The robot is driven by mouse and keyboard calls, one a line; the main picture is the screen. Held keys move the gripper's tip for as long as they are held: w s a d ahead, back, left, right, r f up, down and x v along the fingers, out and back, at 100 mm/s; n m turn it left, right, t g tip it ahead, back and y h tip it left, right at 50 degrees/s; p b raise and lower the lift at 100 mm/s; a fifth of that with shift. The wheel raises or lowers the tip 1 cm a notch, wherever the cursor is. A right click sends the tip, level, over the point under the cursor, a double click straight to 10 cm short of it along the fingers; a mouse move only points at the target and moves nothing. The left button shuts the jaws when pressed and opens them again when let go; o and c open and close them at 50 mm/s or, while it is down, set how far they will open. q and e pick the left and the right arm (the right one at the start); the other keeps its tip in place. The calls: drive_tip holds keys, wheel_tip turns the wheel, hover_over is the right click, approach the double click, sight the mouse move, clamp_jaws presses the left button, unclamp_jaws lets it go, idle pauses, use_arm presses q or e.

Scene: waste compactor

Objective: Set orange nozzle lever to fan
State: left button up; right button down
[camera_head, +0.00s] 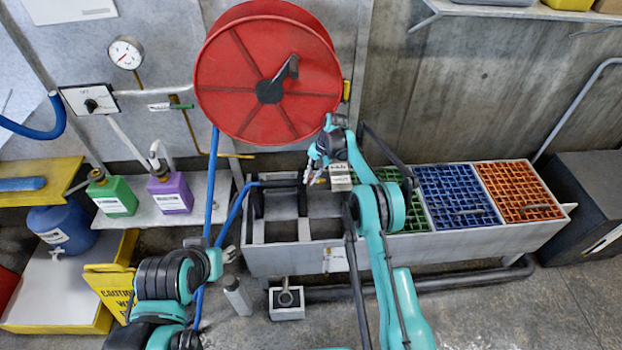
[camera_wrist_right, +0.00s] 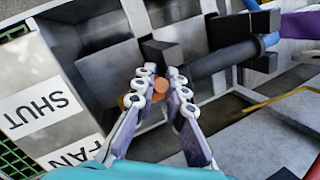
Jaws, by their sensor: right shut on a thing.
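The orange lever (camera_wrist_right: 160,86) shows as a small round orange end between the fingertips of my right gripper (camera_wrist_right: 160,82) in the wrist view. The fingers are closed in on it from both sides and hide most of it. A black nozzle barrel (camera_wrist_right: 222,60) lies just beyond. White labels reading SHUT (camera_wrist_right: 38,103) and FAN (camera_wrist_right: 75,155) are at the left. In the head view my right gripper (camera_head: 315,171) is at the black nozzle (camera_head: 280,184) on the trough; the lever is too small to see there.
A grey trough (camera_head: 480,240) holds green, blue and orange grates (camera_head: 517,192). A red hose reel (camera_head: 268,75) hangs behind, with a blue hose (camera_head: 212,180) running down. Green (camera_head: 112,196) and purple (camera_head: 170,194) bottles stand at left. A yellow caution sign (camera_head: 108,285) is on the floor.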

drive_tip(key=c, duration=1.6)
unclamp_jaws()
drive_tip(key=shift+o, duration=0.2)
drive_tip(key=shift+r, duration=0.1)
drive_tip(key=v, duration=1.1)
drive_tip(key=shift+r, duration=0.4)
drive_tip(key=shift+d, duration=0.1)
